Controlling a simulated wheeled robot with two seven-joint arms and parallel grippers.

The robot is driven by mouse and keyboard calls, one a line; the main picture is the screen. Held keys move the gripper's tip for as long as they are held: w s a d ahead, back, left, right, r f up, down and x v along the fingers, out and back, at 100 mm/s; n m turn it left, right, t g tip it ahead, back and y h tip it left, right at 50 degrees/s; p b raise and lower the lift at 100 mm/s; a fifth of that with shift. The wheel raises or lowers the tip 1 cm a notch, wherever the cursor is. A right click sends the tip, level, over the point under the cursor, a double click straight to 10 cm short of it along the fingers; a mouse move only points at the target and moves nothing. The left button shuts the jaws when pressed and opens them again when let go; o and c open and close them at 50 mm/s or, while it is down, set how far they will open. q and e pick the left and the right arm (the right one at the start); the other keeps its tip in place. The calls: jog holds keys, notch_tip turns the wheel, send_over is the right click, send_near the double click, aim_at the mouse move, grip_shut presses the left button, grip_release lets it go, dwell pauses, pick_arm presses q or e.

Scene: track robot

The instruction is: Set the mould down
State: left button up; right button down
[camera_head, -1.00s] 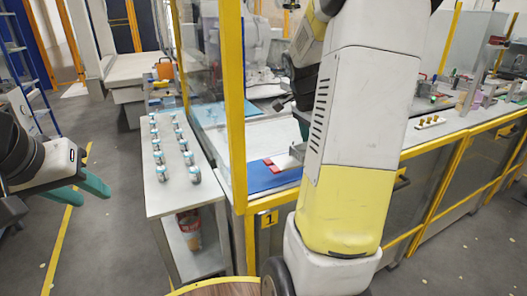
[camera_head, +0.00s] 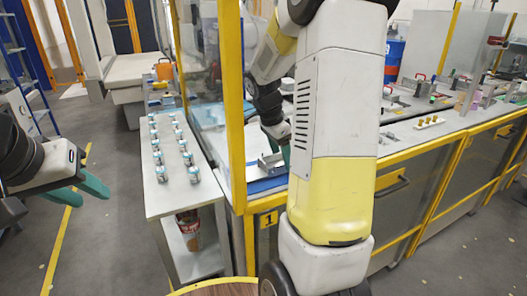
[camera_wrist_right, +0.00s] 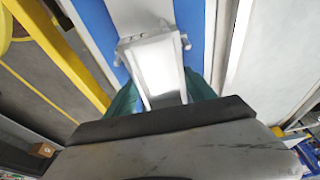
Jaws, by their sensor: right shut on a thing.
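The mould (camera_wrist_right: 157,68) is a grey metal, tray-like piece with small lugs at its far end. My right gripper (camera_wrist_right: 162,95) is shut on it, with one teal finger at each side. In the head view the mould (camera_head: 268,163) shows as a small grey piece at the workbench edge, beside the yellow post, and my right arm hides part of that area. A blue surface with a pale strip (camera_wrist_right: 201,40) lies beyond the mould; whether they touch I cannot tell. My left gripper (camera_head: 84,191) is empty and open at the left, above the floor.
A narrow side table (camera_head: 178,205) carries two rows of small silver-and-teal parts. A yellow post (camera_head: 236,110) and clear panel stand between it and the bench. More bench (camera_head: 430,135) with small brass parts extends right. A blue ladder (camera_head: 30,70) stands at far left.

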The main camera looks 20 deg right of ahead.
jog(key=shift+c, duration=1.6)
grip_release()
jog(key=shift+f, duration=0.15)
jog(key=v, duration=1.2)
